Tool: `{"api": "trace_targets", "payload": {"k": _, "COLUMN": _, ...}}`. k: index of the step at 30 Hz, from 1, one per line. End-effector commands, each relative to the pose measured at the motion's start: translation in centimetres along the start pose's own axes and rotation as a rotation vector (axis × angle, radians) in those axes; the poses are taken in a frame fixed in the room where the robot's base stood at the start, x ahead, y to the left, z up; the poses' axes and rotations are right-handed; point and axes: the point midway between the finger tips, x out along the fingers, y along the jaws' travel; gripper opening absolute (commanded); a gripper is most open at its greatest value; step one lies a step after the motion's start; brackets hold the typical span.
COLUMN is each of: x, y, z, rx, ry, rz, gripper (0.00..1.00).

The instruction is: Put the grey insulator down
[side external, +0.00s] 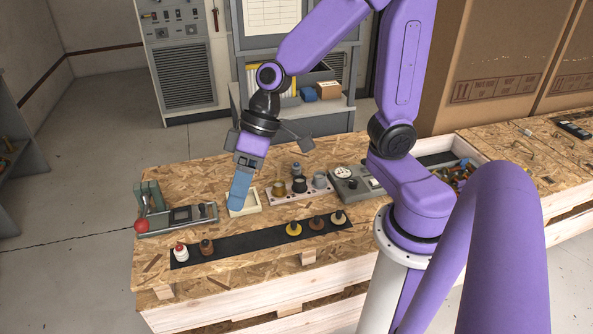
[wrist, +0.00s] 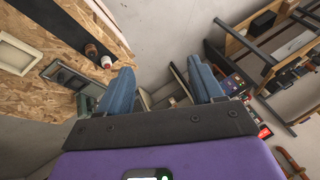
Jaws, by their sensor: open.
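My gripper (side external: 239,190) hangs over the left part of the wooden bench, in front of a cream square tray (side external: 257,203). In the wrist view its two blue fingers (wrist: 162,85) stand wide apart with nothing between them. A small grey piece (side external: 296,170) stands behind the pink-white holed rack (side external: 290,196). It may be the grey insulator, but it is too small to be sure. The rack holds a brass, a dark and a grey cup-like piece.
A black strip (side external: 262,243) carries several knobbed insulators: red-topped white, brown, yellow and cream. A grey fixture with a red ball handle (side external: 142,226) stands at the left. A grey meter box (side external: 352,184) is right of the rack. Bare board lies between strip and tray.

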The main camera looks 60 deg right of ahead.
Motion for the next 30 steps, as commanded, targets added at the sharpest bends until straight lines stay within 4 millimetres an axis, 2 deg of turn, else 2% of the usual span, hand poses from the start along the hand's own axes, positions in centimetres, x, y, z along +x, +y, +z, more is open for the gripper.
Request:
{"api": "trace_targets", "payload": {"k": 1, "x": 0.3, "y": 1.4, "z": -1.9, "rx": 0.074, "ry": 0.052, "rz": 0.010, "gripper": 0.66}}
{"api": "trace_targets", "payload": {"k": 3, "x": 0.5, "y": 3.7, "z": -4.5, "rx": 0.172, "ry": 0.134, "rz": 0.030, "gripper": 0.66}}
{"api": "trace_targets", "payload": {"k": 6, "x": 0.4, "y": 7.7, "z": -7.6, "rx": 0.314, "ry": 0.245, "rz": 0.082, "gripper": 0.66}}
{"api": "trace_targets", "payload": {"k": 10, "x": -0.3, "y": 14.1, "z": -10.2, "rx": 0.506, "ry": 0.374, "rz": 0.181, "gripper": 0.66}}
{"api": "trace_targets", "payload": {"k": 14, "x": -1.4, "y": 21.0, "z": -10.9, "rx": 0.705, "ry": 0.473, "rz": 0.310, "gripper": 0.66}}
{"api": "trace_targets", "payload": {"k": 17, "x": -2.5, "y": 26.4, "z": -9.9, "rx": 0.865, "ry": 0.526, "rz": 0.424, "gripper": 0.66}}
{"api": "trace_targets", "payload": {"k": 20, "x": -3.6, "y": 31.4, "z": -7.7, "rx": 1.031, "ry": 0.551, "rz": 0.544, "gripper": 0.66}}
{"api": "trace_targets", "payload": {"k": 21, "x": -4.0, "y": 33.2, "z": -6.5, "rx": 1.099, "ry": 0.554, "rz": 0.593, "gripper": 0.66}}
{"api": "trace_targets", "payload": {"k": 24, "x": -5.0, "y": 37.1, "z": -2.8, "rx": 1.274, "ry": 0.540, "rz": 0.708, "gripper": 0.66}}
{"api": "trace_targets", "payload": {"k": 27, "x": -5.6, "y": 39.7, "z": 1.2, "rx": 1.436, "ry": 0.502, "rz": 0.804, "gripper": 0.66}}
{"api": "trace_targets", "payload": {"k": 30, "x": -5.9, "y": 41.1, "z": 4.5, "rx": 1.570, "ry": 0.454, "rz": 0.870, "gripper": 0.66}}
